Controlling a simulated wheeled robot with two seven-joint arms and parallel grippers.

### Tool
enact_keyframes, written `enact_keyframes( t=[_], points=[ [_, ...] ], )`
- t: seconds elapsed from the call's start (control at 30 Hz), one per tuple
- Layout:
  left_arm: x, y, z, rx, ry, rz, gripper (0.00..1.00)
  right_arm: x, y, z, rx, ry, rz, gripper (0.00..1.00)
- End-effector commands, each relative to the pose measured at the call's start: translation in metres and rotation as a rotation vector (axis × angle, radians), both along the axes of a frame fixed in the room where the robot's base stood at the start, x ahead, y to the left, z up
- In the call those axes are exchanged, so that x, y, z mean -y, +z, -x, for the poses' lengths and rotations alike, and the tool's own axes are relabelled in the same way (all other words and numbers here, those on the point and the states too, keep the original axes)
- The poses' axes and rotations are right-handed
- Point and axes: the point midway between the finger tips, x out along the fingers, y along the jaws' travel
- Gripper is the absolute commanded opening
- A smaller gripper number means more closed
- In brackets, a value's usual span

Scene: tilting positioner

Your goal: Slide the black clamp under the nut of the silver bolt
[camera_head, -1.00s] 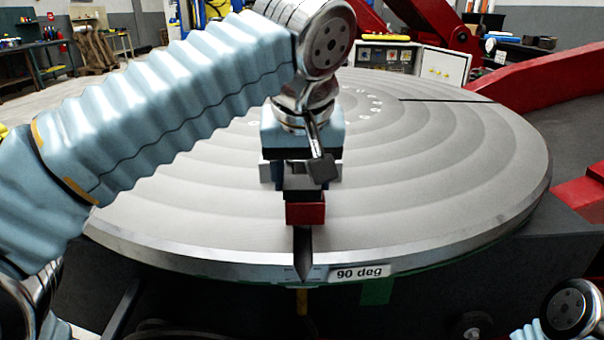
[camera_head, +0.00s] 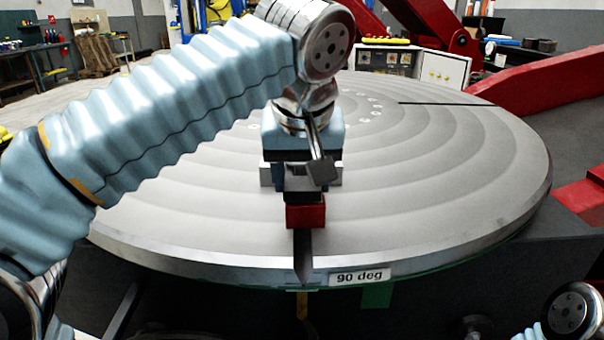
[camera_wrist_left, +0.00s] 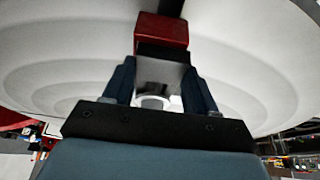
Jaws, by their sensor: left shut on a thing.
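My left gripper (camera_head: 303,184) points down over the front of the round grey table, near the slot. It is shut on the black clamp (camera_wrist_left: 160,51), which has a red block (camera_head: 305,212) at its front end. In the left wrist view the two dark fingers stand on either side of the held piece, and the red block (camera_wrist_left: 161,30) lies beyond them. A pale, round, shiny part (camera_wrist_left: 153,101) shows between the fingers; I cannot tell whether it is the silver bolt or its nut. The bolt is not clear in the head view. My right gripper is out of view.
The round table (camera_head: 450,180) has ringed steps and a dark slot (camera_head: 303,257) running to its front rim. A "90 deg" label (camera_head: 360,277) sits on that rim. Red machine arms (camera_head: 530,85) stand at the right. The table's right side is clear.

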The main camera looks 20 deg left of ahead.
Motion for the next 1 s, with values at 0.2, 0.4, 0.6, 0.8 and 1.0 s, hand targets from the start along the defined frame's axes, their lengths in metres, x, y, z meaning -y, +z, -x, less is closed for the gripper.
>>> enact_keyframes(
  t=[0.2,0.4,0.6,0.8,1.0],
  points=[
    [-0.0003,-0.0027,0.0000,0.002,0.001,0.001,0.02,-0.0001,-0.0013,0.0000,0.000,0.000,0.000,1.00],
    [-0.0001,-0.0028,0.0000,0.002,0.001,0.001,0.02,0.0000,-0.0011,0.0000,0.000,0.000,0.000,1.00],
    [-0.0001,-0.0030,0.0000,0.001,0.000,0.001,0.82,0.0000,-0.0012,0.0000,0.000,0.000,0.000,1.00],
    [-0.0001,-0.0034,0.0000,0.001,0.000,0.000,0.87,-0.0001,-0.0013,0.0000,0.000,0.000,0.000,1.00],
    [-0.0001,-0.0041,0.0000,-0.001,0.000,-0.001,1.00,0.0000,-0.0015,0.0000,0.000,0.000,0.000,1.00]
  ],
)
